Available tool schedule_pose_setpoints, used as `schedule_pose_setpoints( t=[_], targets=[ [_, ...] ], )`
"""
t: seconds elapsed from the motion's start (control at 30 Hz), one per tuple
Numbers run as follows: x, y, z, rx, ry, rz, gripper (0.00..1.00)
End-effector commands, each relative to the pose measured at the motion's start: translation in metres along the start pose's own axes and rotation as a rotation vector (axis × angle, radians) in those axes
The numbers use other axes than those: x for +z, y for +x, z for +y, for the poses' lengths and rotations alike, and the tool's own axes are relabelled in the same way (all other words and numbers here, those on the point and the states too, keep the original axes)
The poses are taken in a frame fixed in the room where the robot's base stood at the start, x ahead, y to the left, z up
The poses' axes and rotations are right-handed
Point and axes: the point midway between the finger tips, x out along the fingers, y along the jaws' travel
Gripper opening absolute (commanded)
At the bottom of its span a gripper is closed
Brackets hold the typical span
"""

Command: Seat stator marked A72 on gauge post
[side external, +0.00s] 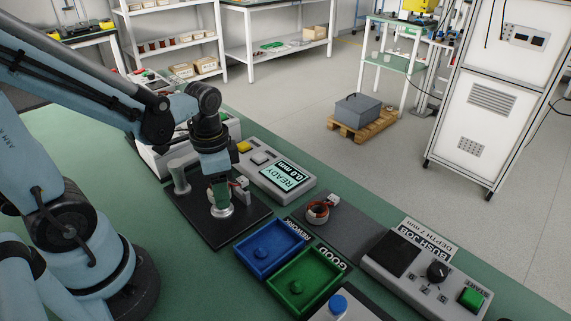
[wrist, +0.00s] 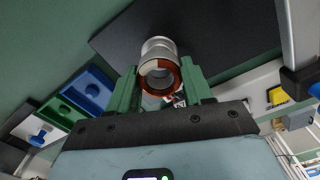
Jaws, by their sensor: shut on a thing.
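My gripper (side external: 218,193) is low over a black plate (side external: 188,216) and shut on a stator with copper-red windings. In the wrist view, its green fingers (wrist: 161,88) flank the stator (wrist: 174,77). A white connector (side external: 241,184) shows beside the fingers in the side view. The silver gauge post (side external: 222,211) shows just under the fingers and, in the wrist view (wrist: 157,47), in line with the stator's ring. I cannot tell how far the stator is down on it. A second stator (side external: 318,212) lies on a grey mat (side external: 345,228). No A72 mark is readable.
A grey cylinder (side external: 179,176) stands on the plate behind my gripper. A display unit reading READY, 0.0 mm (side external: 287,178) sits close to the right. A blue REWORK tray (side external: 268,247), a green GOOD tray (side external: 305,282) and a control box (side external: 425,272) are in front.

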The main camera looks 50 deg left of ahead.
Motion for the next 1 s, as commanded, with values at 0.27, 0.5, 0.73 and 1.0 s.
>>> schedule_pose_setpoints(
  t=[0.27, 0.5, 0.73, 1.0],
  targets=[
    [0.0, 0.007, 0.0, 0.0, 0.0, 0.0, 0.15],
    [0.001, 0.009, 0.0, 0.0, 0.0, 0.0, 0.15],
    [0.001, 0.009, 0.0, 0.0, 0.0, 0.0, 0.15],
    [0.0, 0.014, 0.0, 0.0, 0.0, 0.0, 0.15]
  ],
)
